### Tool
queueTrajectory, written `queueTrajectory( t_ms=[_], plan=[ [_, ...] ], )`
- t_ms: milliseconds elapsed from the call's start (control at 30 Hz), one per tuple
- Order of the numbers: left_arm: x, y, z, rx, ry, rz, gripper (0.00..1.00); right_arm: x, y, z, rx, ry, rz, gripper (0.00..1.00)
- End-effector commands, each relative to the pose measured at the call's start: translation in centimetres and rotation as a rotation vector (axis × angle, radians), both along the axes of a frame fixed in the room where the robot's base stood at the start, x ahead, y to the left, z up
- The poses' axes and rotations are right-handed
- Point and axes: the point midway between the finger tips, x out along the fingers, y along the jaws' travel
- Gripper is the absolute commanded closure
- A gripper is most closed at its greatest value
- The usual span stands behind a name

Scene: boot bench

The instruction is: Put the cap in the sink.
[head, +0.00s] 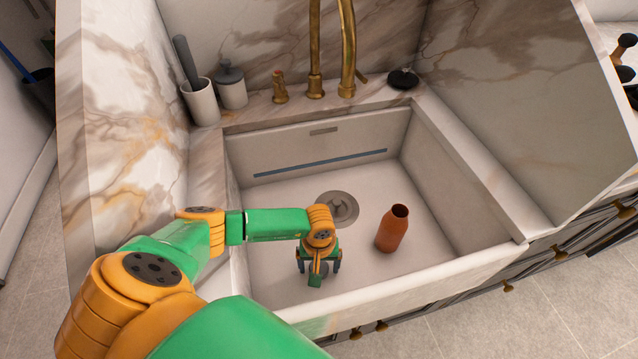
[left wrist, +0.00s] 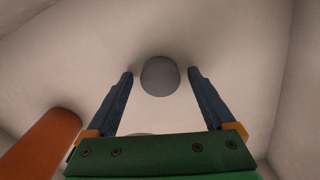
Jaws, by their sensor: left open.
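A small grey rounded piece, which looks like the cap (left wrist: 160,77), rests on the sink floor in the left wrist view. It sits between the tips of my open left gripper (left wrist: 160,74), with a gap on each side. In the head view my left gripper (head: 318,268) points down inside the sink (head: 290,210), low near its front wall, and hides the grey piece. My right gripper is not in view.
An open orange-brown bottle (head: 393,229) stands in the sink right of my gripper; it also shows in the left wrist view (left wrist: 42,145). The drain (head: 338,208) lies behind my gripper. A brass faucet (head: 346,50), cup (head: 201,102), jar (head: 231,88) and black disc (head: 403,79) stand along the back ledge.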

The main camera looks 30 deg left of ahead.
Motion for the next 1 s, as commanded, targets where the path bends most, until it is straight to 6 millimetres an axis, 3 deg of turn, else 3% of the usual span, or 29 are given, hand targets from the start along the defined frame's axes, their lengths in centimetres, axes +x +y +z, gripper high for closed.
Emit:
queueTrajectory(
  t_ms=[133,300,500,1000],
  plan=[
    [0.1,0.0,2.5,0.0,-0.001,-0.001,0.12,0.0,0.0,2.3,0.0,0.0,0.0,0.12],
    [0.1,0.0,8.0,0.0,-0.002,-0.001,0.12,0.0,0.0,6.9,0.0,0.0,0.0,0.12],
    [0.0,0.0,11.9,0.001,-0.001,0.0,0.12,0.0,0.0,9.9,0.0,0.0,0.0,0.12],
    [0.0,0.0,12.2,0.0,0.0,0.0,0.12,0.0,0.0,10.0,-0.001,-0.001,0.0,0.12]
  ],
)
